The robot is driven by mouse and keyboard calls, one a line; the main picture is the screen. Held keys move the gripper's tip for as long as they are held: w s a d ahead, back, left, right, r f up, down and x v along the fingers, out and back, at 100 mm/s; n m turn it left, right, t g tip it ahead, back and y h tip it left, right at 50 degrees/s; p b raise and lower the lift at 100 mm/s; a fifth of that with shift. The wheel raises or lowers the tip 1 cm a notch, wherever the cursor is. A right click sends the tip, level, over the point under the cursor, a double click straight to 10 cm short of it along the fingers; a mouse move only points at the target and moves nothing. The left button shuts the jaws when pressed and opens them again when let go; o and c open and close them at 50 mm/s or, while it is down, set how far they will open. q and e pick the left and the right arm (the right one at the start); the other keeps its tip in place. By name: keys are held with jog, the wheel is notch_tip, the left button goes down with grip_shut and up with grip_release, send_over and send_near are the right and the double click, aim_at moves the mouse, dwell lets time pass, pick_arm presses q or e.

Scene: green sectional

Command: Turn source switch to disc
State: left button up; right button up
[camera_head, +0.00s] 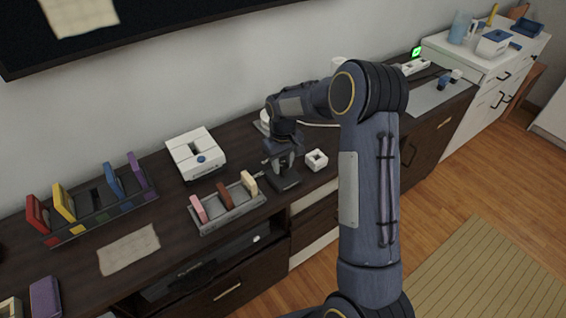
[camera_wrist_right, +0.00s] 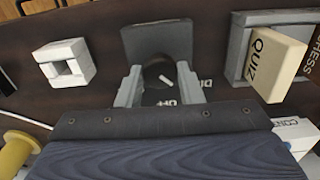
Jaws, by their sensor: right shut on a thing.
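The source switch is a dark block (camera_head: 287,181) on the dark wooden cabinet top. In the right wrist view its dark plate (camera_wrist_right: 157,38) carries a round black knob (camera_wrist_right: 155,70) with a white pointer mark. White lettering shows beside the knob, partly hidden and upside down, so I cannot read the positions for certain. My right gripper (camera_head: 282,163) reaches down over the switch. In the wrist view its two grey fingers (camera_wrist_right: 160,86) stand on either side of the knob, shut on it. My left gripper is not in view.
A grey rack (camera_head: 232,213) with pink, brown and cream cartridges stands left of the switch. A white square ring (camera_head: 317,160) is close on its right. A white console (camera_head: 196,156) sits behind the rack. A colourful rack (camera_head: 98,215) and paper (camera_head: 128,249) lie farther left.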

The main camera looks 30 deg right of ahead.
aim_at(283, 166)
dwell(0.6)
jog(key=o, duration=1)
jog(key=shift+c, duration=0.2)
jog(key=shift+r, duration=0.1)
notch_tip(283, 166, up, 7)
jog(key=shift+r, duration=0.3)
